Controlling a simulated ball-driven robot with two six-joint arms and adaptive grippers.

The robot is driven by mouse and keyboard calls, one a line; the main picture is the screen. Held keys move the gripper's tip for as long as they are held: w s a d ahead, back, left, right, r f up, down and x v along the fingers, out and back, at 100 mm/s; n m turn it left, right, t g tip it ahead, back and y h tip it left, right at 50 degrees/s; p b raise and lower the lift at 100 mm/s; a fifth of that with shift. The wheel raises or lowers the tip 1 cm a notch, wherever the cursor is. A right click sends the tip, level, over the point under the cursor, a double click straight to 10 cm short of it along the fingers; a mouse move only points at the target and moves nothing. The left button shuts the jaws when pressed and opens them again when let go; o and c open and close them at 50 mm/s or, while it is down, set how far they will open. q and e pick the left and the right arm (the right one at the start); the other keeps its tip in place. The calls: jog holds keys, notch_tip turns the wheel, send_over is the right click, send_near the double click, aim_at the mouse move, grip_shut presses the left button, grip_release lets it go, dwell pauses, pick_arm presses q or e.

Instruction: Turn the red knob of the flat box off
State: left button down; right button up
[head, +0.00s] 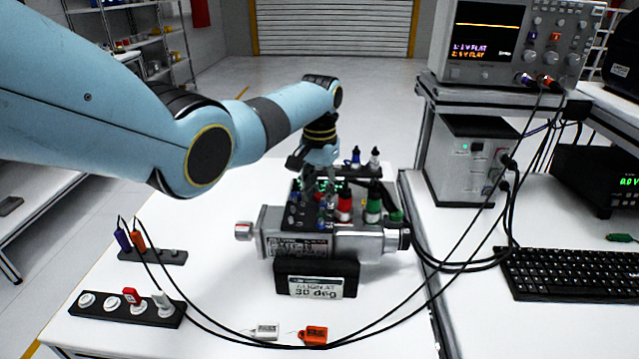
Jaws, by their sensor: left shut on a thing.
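A dark flat box (318,222) with several small knobs or connectors sits on top of the grey metal servo unit (357,243) in the middle of the white table. A red upright part (345,208) shows on its right half, and a green-banded one stands beside it. My left gripper (312,182) reaches down from behind onto the left rear of this box. It is shut on a small part there, which its fingers mostly hide; I cannot tell its colour. A second red piece (131,295) is on the low black strip at the lower left. My right gripper is out of view.
The black strip (112,311) also carries white round parts. Dark cables run from a small black holder (166,257) across the table front. A white tag (266,332) and an orange tag (314,335) lie there. Oscilloscope (518,45) and keyboard (570,272) stand right.

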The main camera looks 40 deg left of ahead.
pick_arm(q)
jog(key=n+p, duration=0.1)
jog(key=n, duration=0.2)
jog(key=shift+r+n+p, duration=0.1)
jog(key=shift+n+p, duration=0.25)
jog(key=shift+n, duration=0.05)
jog(key=shift+n+p, duration=0.55)
jog(key=shift+n, duration=1.35)
jog(key=c, duration=1.1)
grip_release()
